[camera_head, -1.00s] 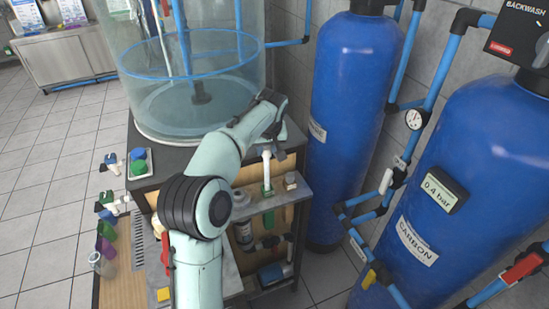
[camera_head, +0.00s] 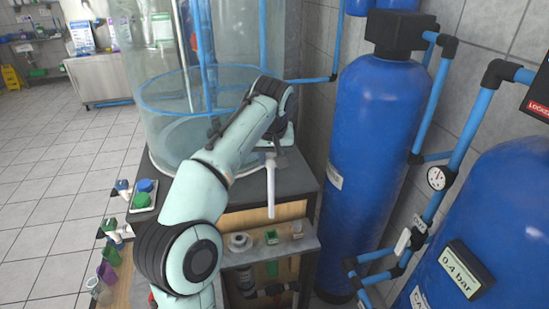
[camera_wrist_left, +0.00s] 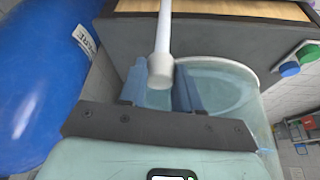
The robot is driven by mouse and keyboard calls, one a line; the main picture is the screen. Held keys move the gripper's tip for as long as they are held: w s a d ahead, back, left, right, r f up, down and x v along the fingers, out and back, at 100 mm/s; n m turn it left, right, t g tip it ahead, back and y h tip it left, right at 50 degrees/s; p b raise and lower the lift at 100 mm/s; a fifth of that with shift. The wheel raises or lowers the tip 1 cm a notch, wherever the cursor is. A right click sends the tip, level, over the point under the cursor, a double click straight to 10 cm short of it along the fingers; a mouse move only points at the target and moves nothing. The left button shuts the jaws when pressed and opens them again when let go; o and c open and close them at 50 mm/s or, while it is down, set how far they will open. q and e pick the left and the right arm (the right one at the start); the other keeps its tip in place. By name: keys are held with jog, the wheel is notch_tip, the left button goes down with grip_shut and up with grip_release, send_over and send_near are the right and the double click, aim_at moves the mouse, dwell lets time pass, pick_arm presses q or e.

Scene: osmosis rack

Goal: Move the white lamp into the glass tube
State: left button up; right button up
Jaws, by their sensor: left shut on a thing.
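The white lamp (camera_head: 271,187) is a slim white rod with a thicker white end. My left gripper (camera_head: 268,151) is shut on its thick upper end, and the rod hangs nearly upright above the shelf. In the left wrist view, the lamp (camera_wrist_left: 163,35) shows with its thick end between the blue-grey fingers of the gripper (camera_wrist_left: 160,84). Below its lower end is a green holder (camera_head: 272,238) at the shelf. A large clear cylinder (camera_head: 162,120) stands behind my left arm; I cannot tell whether it is the glass tube. My right gripper is not in view.
The dark bench top (camera_head: 295,175) lies under the cylinder, with a lower grey shelf (camera_head: 250,254) in front. Blue tanks (camera_head: 375,130) and pipes stand close on the right. Green and blue knobs (camera_head: 143,192) and small cups (camera_head: 106,272) are at the left.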

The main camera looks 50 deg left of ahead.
pick_arm(q)
jog(key=shift+s, duration=0.1)
jog(key=s+a+f+n+g+b, duration=0.1)
jog(key=s+a+f+n, duration=0.1)
jog(key=s+n, duration=0.1)
jog(key=s+a+f+n+g+y+b, duration=0.1)
jog(key=s+a+f+n+b, duration=0.1)
jog(key=s, duration=0.3)
jog(key=shift+s+a+f+n, duration=0.3)
jog(key=shift+s+f+n, duration=0.1)
jog(key=shift+f+n, duration=0.1)
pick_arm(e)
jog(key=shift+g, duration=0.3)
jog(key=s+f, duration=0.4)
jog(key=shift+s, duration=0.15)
pick_arm(q)
jog(key=shift+w, duration=0.15)
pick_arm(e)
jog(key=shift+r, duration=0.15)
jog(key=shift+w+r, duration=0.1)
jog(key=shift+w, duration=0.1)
pick_arm(q)
jog(key=shift+f, duration=0.1)
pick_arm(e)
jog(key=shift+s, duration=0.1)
